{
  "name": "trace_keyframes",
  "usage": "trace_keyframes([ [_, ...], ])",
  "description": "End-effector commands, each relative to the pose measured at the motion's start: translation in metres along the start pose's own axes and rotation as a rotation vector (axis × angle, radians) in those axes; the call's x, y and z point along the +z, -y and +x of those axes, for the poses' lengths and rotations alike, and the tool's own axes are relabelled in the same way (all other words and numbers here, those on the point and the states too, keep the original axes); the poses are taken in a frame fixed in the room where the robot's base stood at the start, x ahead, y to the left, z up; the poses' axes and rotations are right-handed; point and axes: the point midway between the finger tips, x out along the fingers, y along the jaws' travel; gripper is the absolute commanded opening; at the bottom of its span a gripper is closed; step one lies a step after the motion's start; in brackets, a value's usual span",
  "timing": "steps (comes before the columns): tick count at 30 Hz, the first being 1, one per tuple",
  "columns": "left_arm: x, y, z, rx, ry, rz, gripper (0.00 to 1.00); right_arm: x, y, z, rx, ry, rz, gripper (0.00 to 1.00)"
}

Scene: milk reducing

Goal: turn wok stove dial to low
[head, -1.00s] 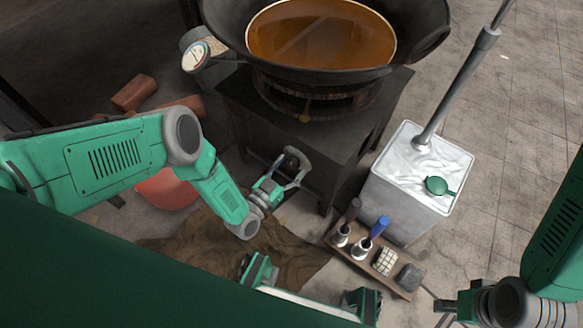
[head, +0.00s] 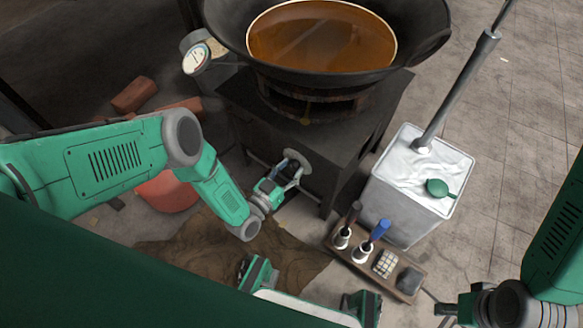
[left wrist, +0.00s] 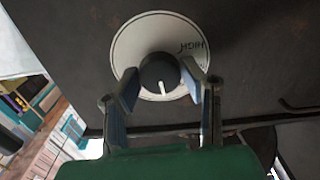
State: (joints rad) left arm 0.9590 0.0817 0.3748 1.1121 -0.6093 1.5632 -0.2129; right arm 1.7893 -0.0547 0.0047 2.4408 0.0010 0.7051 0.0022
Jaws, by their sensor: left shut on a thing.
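The wok stove (head: 310,118) is a dark metal block under a large wok (head: 425,45) of brown liquid. Its dial is a black knob (left wrist: 160,71) on a round white plate (left wrist: 140,35) in the left wrist view. The word HIGH shows upside down at the plate's upper right. A white mark on the knob points toward the bottom of the picture. My left gripper (left wrist: 160,92) has its fingers on both sides of the knob, shut on it; it also shows in the head view (head: 291,169). My right gripper (head: 443,308) is far from the stove, its fingers unclear.
A gauge (head: 195,58) is beside the wok. Bricks (head: 134,95) and a red round object (head: 168,192) lie left.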

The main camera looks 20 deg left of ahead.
Motion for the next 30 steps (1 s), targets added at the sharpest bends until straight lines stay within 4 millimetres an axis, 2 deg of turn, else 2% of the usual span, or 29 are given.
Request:
trace_keyframes([
  [18, -0.0007, -0.0013, 0.0009, 0.003, -0.002, -0.457, 0.07, 0.0, 0.0, 0.0, 0.0, 0.0, 0.0, 0.4],
  [30, -0.0008, -0.0017, 0.0011, 0.003, -0.002, -0.597, 0.07, 0.0, 0.0, 0.0, 0.0, 0.0, 0.0, 0.4],
])
